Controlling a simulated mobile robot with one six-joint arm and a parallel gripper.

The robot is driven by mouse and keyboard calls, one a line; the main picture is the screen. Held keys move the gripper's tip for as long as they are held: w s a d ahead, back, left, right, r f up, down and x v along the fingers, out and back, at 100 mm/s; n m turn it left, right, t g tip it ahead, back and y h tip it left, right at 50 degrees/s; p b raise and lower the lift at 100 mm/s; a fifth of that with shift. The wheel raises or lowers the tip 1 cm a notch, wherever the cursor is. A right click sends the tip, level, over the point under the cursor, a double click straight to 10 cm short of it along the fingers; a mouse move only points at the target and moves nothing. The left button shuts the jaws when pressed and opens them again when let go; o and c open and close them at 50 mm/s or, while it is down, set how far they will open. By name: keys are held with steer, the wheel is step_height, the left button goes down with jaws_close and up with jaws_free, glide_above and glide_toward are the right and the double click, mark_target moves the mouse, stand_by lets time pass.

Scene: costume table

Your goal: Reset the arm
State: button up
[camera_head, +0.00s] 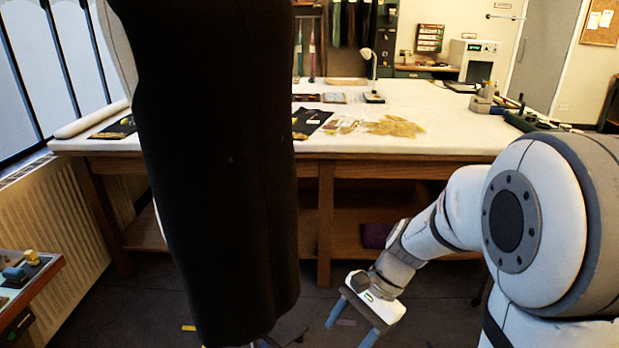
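My arm comes in from the right side of the camera_head view and reaches down and to the left. My gripper (349,334) hangs low over the dark floor, in front of the table. Its two blue fingers are spread apart and point down and left. No object shows between them. The lower end of one finger is close to the bottom edge of the picture.
A tall black garment form (215,170) stands close on the left and hides part of the table. The large wooden table (440,125) carries a lamp (373,75) and gold pieces (393,126). A small side table (40,275) stands lower left. Floor right of the form looks mostly clear.

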steer(key=s+d+r+n+t+h+p, duration=0.2)
steer(key=s+d+r+n+h+p, duration=0.1)
steer(key=r, duration=0.4)
steer(key=s+d+r+n+t+h+p, duration=0.3)
steer(key=r+n, duration=0.3)
steer(key=r, duration=0.2)
steer(key=shift+s+d+r+n+p, duration=0.3)
steer(key=shift+d+p, duration=0.2)
steer(key=shift+d, duration=0.3)
